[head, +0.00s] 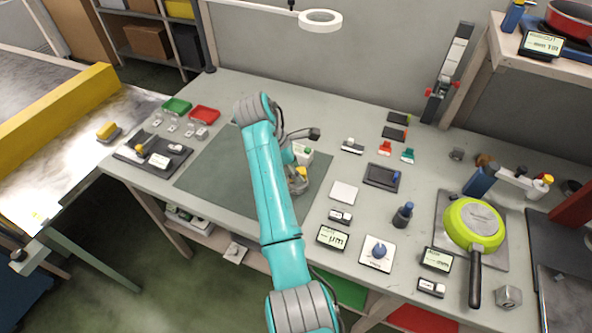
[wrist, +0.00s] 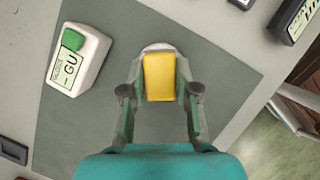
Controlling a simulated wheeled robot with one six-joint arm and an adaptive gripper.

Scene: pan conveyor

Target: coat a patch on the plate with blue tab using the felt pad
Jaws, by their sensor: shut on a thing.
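My gripper (wrist: 160,88) is shut on a yellow block with a pale rounded edge beyond it, which I take to be the felt pad (wrist: 159,76). In the head view the gripper (head: 298,184) is over the right part of the dark green mat, and the yellow block (head: 301,172) shows at its fingers, partly hidden. Whether the pad touches the mat I cannot tell. A dark square plate with a blue tab (head: 378,179) lies on the bench to the right of my gripper, apart from it.
A white gloss meter with a green button (wrist: 80,62) stands close beside my gripper on the green mat (wrist: 215,80). Two smaller dark plates (head: 397,118) lie behind the blue-tab plate. A white square (head: 343,192) and a dark blue-topped bottle (head: 403,215) stand nearer. A green pan (head: 472,222) is at right.

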